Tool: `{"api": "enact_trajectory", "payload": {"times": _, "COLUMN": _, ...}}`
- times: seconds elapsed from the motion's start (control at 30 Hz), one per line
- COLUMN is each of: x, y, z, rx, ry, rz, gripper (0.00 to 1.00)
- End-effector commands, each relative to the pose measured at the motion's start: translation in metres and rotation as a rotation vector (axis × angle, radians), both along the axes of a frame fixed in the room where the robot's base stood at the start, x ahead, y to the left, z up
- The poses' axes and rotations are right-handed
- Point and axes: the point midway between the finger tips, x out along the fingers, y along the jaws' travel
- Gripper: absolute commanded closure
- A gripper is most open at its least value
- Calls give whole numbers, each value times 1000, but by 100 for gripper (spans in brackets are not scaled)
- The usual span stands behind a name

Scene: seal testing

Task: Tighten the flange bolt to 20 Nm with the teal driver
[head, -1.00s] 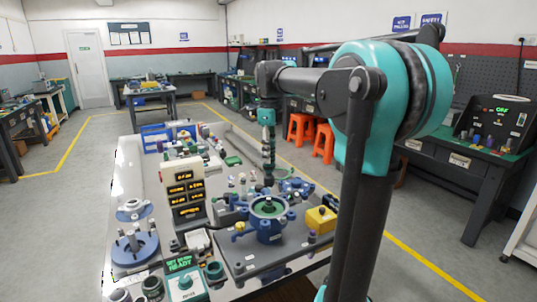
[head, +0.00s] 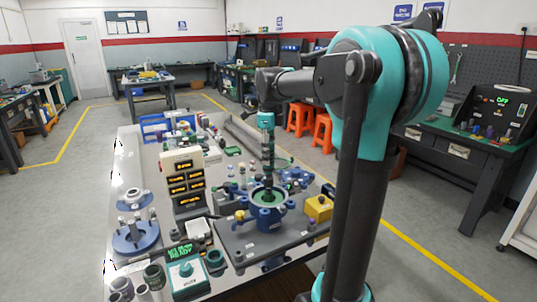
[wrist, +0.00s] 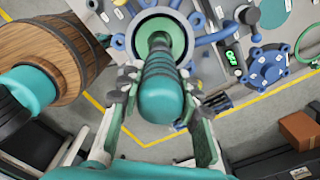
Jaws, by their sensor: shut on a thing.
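My gripper (wrist: 158,112) is shut on the teal driver (wrist: 161,97), its fingers on either side of the ribbed handle in the wrist view. In the head view the driver (head: 268,165) hangs upright below my wrist. Its lower end is over the green-lined opening of the blue flange body (head: 265,222), which also shows in the wrist view (wrist: 117,41). The flange bolt is hidden behind the driver, so I cannot tell whether the tip touches it.
A teal control box (head: 188,278) with a green READY display stands at the table's front. A cream tower (head: 181,160) with orange displays stands left of the flange. A yellow block (head: 318,208) sits to its right. Small fittings crowd the table behind.

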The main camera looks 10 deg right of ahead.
Motion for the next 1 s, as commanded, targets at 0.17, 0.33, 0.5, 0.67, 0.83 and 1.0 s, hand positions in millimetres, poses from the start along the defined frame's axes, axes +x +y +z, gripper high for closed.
{"api": "enact_trajectory", "payload": {"times": 0.17, "x": 0, "y": 0, "z": 0, "rx": 0, "ry": 0, "rz": 0, "gripper": 100}}
{"api": "enact_trajectory", "payload": {"times": 0.33, "x": 0, "y": 0, "z": 0, "rx": 0, "ry": 0, "rz": 0, "gripper": 100}}
{"api": "enact_trajectory", "payload": {"times": 0.5, "x": 0, "y": 0, "z": 0, "rx": 0, "ry": 0, "rz": 0, "gripper": 100}}
{"api": "enact_trajectory", "payload": {"times": 0.67, "x": 0, "y": 0, "z": -2, "rx": 0, "ry": 0, "rz": 0, "gripper": 100}}
{"api": "enact_trajectory", "payload": {"times": 0.83, "x": 0, "y": 0, "z": -4, "rx": 0, "ry": 0, "rz": 0, "gripper": 100}}
{"api": "enact_trajectory", "payload": {"times": 1.0, "x": 0, "y": 0, "z": -6, "rx": 0, "ry": 0, "rz": 0, "gripper": 100}}
